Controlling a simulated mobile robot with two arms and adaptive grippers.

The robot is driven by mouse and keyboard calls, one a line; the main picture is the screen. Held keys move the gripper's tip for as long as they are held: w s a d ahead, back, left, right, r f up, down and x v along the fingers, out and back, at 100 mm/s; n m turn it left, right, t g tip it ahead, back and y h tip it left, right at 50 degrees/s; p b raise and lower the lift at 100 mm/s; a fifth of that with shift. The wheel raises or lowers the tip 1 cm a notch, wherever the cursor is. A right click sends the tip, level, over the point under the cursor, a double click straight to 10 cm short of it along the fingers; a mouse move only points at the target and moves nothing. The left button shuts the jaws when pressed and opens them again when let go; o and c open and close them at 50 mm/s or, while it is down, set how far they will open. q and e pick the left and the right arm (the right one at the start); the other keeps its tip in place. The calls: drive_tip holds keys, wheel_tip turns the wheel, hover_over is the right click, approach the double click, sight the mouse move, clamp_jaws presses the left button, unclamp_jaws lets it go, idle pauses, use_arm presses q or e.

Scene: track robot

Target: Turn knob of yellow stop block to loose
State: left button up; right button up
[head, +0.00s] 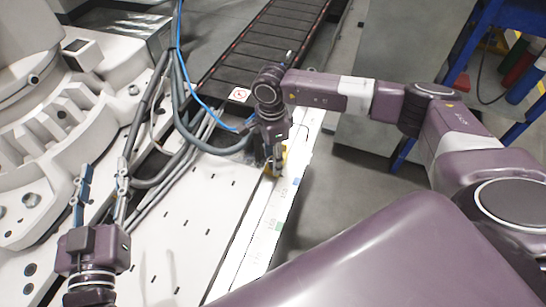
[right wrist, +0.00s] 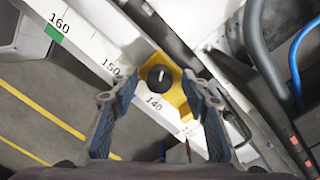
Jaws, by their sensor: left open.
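The yellow stop block (right wrist: 174,98) sits on a white rail with a printed scale, near the 140 mark. Its round black knob (right wrist: 158,77) faces the right wrist camera and has a white line on it. In the head view the yellow block (head: 283,160) is partly hidden behind my right gripper (head: 274,168). In the right wrist view, my right gripper (right wrist: 155,100) is open, with its fingers on either side of the block and knob in the picture; contact with them cannot be told. My left gripper (head: 102,182) is open and empty, over the machine's left part.
The scale rail (head: 262,228) runs along the white machine bed (head: 180,230). Grey and blue cables (head: 186,125) cross left of the block. Open floor (head: 350,185) lies to the right of the rail.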

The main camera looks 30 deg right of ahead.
wheel_tip(320, 180, up, 12)
drive_tip(key=shift+w, duration=0.3)
idle(0.7)
